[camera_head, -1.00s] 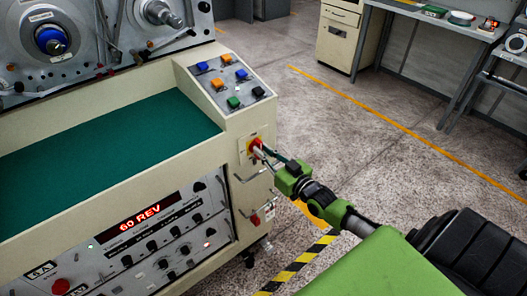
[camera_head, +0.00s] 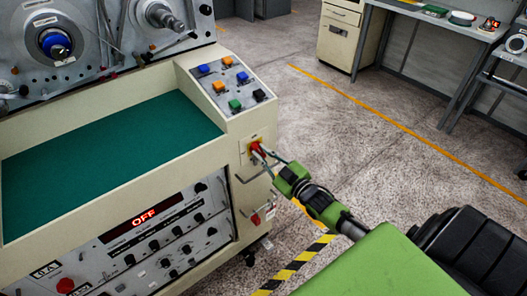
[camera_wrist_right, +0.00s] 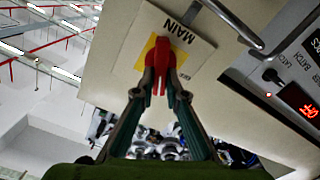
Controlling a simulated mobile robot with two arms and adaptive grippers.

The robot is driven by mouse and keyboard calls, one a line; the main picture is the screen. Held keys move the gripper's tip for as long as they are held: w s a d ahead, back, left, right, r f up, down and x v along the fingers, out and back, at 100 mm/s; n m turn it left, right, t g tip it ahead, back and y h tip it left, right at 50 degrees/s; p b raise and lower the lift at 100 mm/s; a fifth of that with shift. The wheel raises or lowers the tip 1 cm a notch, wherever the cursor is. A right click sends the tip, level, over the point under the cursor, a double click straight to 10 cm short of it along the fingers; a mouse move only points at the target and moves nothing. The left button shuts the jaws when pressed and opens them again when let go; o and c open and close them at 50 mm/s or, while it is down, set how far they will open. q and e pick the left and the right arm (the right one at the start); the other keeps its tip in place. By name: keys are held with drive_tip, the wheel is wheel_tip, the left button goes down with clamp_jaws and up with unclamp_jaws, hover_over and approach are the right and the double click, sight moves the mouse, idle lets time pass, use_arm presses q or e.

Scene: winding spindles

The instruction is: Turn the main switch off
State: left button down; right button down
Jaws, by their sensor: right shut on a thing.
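The red main switch (camera_head: 255,147) sits on a yellow backing on the end face of the cream machine. In the right wrist view, its red handle (camera_wrist_right: 160,60) shows beside a plate (camera_wrist_right: 189,34) reading "MAIN". My right gripper (camera_head: 263,154) is shut on the handle, with one finger on each side of it; its fingers also show in the right wrist view (camera_wrist_right: 157,88). The display (camera_head: 143,217) on the machine's front reads "OFF". My left gripper is not in view.
A metal bar handle (camera_head: 252,177) is just below the switch. A smaller red knob (camera_head: 256,218) is lower on the same face. Coloured buttons (camera_head: 237,104) are on the sloped panel above. The floor (camera_head: 370,150) to the right is open.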

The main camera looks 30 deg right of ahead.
drive_tip(key=n, duration=0.2)
drive_tip(key=shift+a+f+n, duration=0.1)
drive_tip(key=shift+a+n, duration=0.05)
drive_tip(key=shift+n, duration=0.25)
drive_tip(key=n, duration=0.2)
drive_tip(key=shift+a+f+n, duration=0.1)
drive_tip(key=shift+n, duration=0.3)
drive_tip(key=shift+a+f+n+b, duration=0.1)
drive_tip(key=shift+n+b, duration=0.2)
drive_tip(key=shift+n, duration=0.85)
drive_tip(key=shift+d+f+n+b, duration=0.15)
drive_tip(key=shift+n+b, duration=0.2)
drive_tip(key=shift+n, duration=0.85)
drive_tip(key=shift+a+f+n+b, duration=0.15)
drive_tip(key=shift+n+b, duration=0.15)
drive_tip(key=shift+n, duration=0.85)
drive_tip(key=c, duration=2)
unclamp_jaws()
drive_tip(key=shift+c, duration=0.2)
drive_tip(key=shift+s, duration=0.1)
